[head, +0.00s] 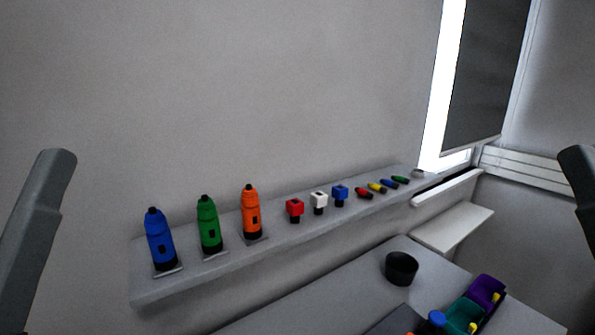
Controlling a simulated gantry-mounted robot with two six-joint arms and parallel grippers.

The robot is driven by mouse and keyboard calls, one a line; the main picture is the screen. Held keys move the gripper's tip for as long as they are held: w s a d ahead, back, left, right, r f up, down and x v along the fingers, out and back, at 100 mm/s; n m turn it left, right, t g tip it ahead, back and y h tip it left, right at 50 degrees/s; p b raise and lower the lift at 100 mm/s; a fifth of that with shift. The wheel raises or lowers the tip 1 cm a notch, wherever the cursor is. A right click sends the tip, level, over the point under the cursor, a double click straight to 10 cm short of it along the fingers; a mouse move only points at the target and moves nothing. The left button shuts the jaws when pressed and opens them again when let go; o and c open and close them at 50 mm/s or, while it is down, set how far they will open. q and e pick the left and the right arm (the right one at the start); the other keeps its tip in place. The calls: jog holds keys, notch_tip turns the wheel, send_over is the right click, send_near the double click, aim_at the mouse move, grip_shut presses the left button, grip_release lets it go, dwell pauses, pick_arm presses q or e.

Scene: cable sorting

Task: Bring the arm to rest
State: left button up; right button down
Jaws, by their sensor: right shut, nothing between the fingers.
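A grey part of my left arm rises along the left edge of the head view, and a grey part of my right arm shows at the right edge. I see no fingers of either gripper. Neither arm part touches anything that I can see. Whatever lies at the lower ends of the arms is outside the picture.
A wall shelf (150,290) holds blue (160,238), green (209,224) and orange (251,212) bottle-like tools, small red, white and blue blocks, and several small coloured pieces. Below, a grey table (340,295) bears a black cup (401,267) and purple and teal items (487,290).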

notch_tip(320, 180, up, 37)
jog(key=p, duration=3.3)
jog(key=shift+w, duration=0.1)
